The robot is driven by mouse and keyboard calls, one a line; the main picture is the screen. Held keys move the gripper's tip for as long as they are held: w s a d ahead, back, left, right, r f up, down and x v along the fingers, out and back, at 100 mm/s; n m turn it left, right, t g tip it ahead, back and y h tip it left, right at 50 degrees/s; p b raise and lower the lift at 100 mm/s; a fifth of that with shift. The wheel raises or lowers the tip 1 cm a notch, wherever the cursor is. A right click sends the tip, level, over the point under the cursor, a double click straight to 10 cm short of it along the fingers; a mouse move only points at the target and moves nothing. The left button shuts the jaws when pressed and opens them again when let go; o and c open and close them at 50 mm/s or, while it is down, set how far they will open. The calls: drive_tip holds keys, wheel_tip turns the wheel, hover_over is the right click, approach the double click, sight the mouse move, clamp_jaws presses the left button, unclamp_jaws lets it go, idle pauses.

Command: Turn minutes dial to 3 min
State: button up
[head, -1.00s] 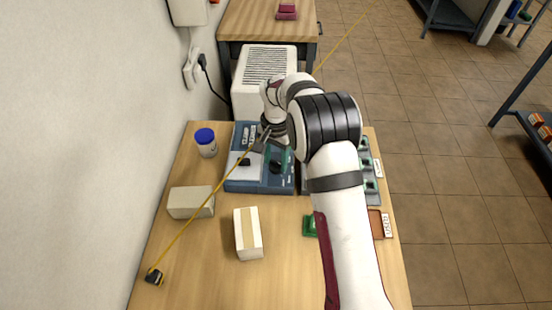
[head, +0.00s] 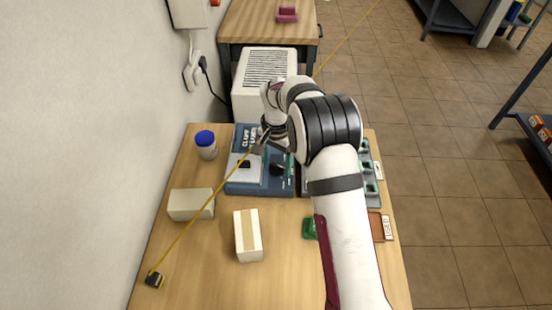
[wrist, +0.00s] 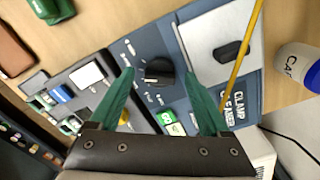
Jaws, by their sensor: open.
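The minutes dial (wrist: 158,71) is a round black knob on the blue panel of the clamp cleaner (wrist: 207,92). White marks surround it; I cannot read its setting. My gripper (wrist: 159,75) is open and empty. In the wrist view its two green fingers appear on either side of the dial, with gaps to it. I cannot tell whether the fingertips are down at its height.
A blue-lidded jar (head: 206,147) and two boxes (head: 191,204) (head: 247,236) stand on the table. A green button (wrist: 166,117) lies near the dial.

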sight(276, 166)
wheel_tip(276, 166, up, 16)
drive_tip(key=shift+f, duration=0.1)
idle(0.4)
drive_tip(key=s+d+r, duration=0.5)
drive_tip(key=s, duration=0.5)
drive_tip(key=s+d+f+y, duration=0.1)
drive_tip(key=s+d+f, duration=0.1)
drive_tip(key=s, duration=1)
drive_tip(key=s+d+f, duration=0.2)
drive_tip(key=s+f, duration=0.1)
drive_tip(key=s, duration=1)
drive_tip(key=shift+y, duration=0.4)
drive_tip(key=shift+d, duration=0.1)
